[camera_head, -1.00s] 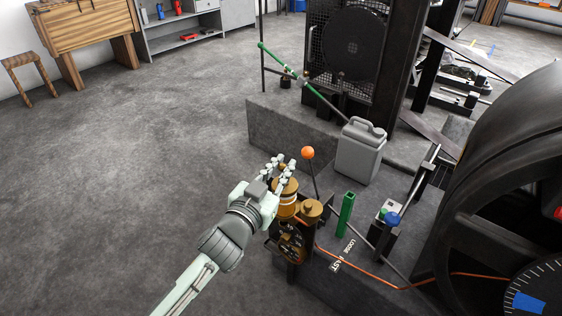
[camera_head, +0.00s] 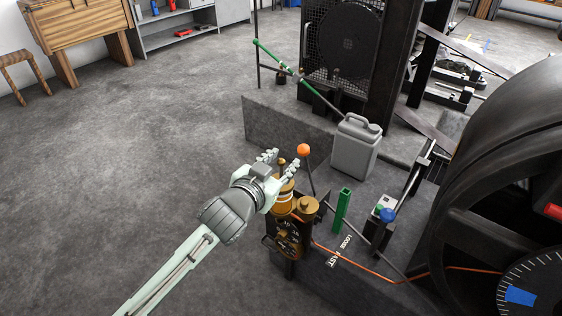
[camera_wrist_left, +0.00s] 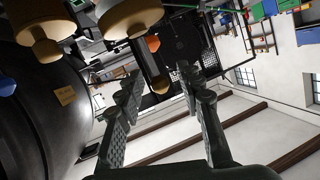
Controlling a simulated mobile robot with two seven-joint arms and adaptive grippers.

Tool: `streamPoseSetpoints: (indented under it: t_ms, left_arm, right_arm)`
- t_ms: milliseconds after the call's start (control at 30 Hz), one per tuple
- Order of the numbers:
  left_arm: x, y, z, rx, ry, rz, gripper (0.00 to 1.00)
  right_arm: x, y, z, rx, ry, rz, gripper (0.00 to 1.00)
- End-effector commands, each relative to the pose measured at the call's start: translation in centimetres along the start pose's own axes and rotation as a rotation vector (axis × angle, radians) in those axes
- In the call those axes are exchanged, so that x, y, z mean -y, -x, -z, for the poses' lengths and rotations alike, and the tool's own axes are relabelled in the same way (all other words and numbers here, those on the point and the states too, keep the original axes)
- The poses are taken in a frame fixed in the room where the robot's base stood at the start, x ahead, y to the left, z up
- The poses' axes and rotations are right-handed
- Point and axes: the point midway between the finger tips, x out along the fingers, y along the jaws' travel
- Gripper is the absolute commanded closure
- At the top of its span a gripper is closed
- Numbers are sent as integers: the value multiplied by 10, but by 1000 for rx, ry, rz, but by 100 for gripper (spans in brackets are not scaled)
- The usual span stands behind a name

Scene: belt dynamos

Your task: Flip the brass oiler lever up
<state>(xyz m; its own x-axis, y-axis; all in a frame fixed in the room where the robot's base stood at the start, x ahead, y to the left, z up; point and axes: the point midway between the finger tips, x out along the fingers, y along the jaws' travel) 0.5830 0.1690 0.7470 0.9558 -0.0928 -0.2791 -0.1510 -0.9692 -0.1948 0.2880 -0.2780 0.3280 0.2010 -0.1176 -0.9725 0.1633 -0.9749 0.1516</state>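The brass oiler (camera_head: 285,199) has an amber band and stands on a dark box with dials. A small brass knob (camera_head: 282,162) shows above it, between my left gripper's fingers. My left gripper (camera_head: 281,161) is open and empty, just above and left of the oiler body, fingers pointing away. Brass caps (camera_wrist_left: 128,16) show at the top left there. Most of the lever arm is hidden. My right gripper is not in view.
An orange ball (camera_head: 303,150) on a dark rod stands just behind the oiler. A second brass cap (camera_head: 306,205), a green post (camera_head: 342,210) and a grey jerrycan (camera_head: 355,150) are to the right. A big black wheel (camera_head: 500,170) fills the right side.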

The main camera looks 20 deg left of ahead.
Motion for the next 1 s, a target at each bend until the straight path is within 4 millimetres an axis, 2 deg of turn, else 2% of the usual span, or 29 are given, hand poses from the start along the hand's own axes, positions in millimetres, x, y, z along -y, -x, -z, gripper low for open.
streamPoseSetpoints:
  t_ms: [167, 300, 467, 700, 833, 1000]
  left_arm:
    - [0, 0, 0, 0, 1, 0, 64]
    - [0, 8, -1, 1, 1, -1, 64]
    - [0, 36, -1, 2, 1, -1, 64]
    - [-1, 88, -2, 4, 2, -1, 64]
    - [0, 107, -2, 2, 0, 0, 64]
    - [0, 119, 0, 0, 0, 0, 64]
  right_arm:
    - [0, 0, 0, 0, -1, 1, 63]
    - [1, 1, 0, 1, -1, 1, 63]
    - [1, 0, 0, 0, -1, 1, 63]
    - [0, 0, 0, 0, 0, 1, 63]
    - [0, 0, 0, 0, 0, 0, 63]
    - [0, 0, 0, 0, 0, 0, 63]
